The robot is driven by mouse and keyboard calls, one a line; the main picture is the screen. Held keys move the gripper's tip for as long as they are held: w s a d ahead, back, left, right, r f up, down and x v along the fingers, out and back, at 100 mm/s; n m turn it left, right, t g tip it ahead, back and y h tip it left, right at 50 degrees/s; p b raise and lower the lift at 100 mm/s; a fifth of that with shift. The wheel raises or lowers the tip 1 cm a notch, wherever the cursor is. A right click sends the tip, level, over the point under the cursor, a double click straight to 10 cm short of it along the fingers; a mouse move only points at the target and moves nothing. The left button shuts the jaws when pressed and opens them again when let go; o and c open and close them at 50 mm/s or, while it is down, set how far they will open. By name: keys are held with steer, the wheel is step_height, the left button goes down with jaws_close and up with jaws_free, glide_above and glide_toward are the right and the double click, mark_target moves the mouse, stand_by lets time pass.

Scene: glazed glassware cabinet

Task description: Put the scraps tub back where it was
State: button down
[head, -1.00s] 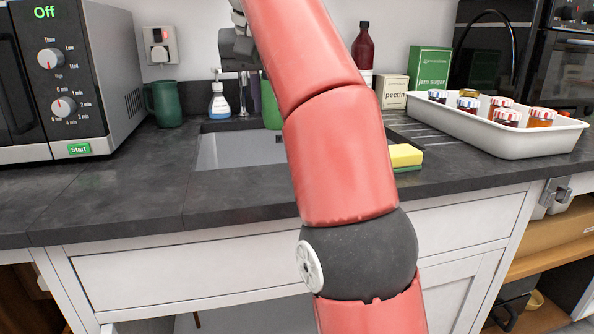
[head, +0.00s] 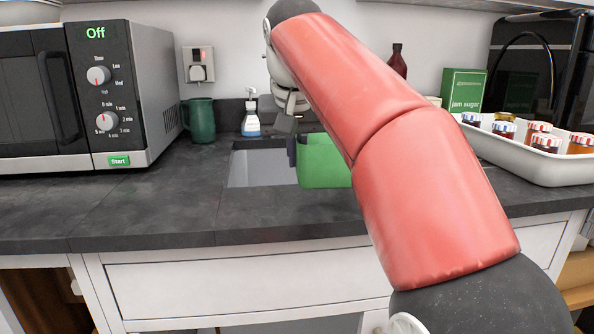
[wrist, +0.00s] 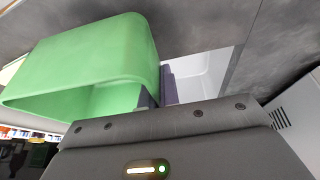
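The scraps tub is a green open tub (head: 323,165), partly hidden behind my arm in the head view. It appears over the right part of the sink (head: 262,168); I cannot tell its exact height. My gripper (head: 294,150) is at the tub's left wall, with a dark finger against the outside. In the wrist view the tub (wrist: 95,60) fills the upper left, its wall between the fingers (wrist: 158,92). The gripper looks shut on that wall. The tub's far right side is hidden in the head view.
A microwave (head: 90,95) stands at the left, with a green mug (head: 200,120) and a soap bottle (head: 250,122) behind the sink. A white tray (head: 530,160) of jars and a jam sugar box (head: 463,92) are at the right. The front left counter (head: 140,205) is clear.

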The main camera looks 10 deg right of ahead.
steer(key=shift+f, duration=1.65)
steer(key=shift+f, duration=0.35)
steer(key=c, duration=1.6)
jaws_free()
steer(key=shift+c, duration=0.2)
steer(key=shift+r, duration=0.1)
steer(key=shift+r, duration=0.2)
steer(key=v, duration=0.7)
steer(key=shift+s+r, duration=0.15)
steer(key=shift+s, duration=0.25)
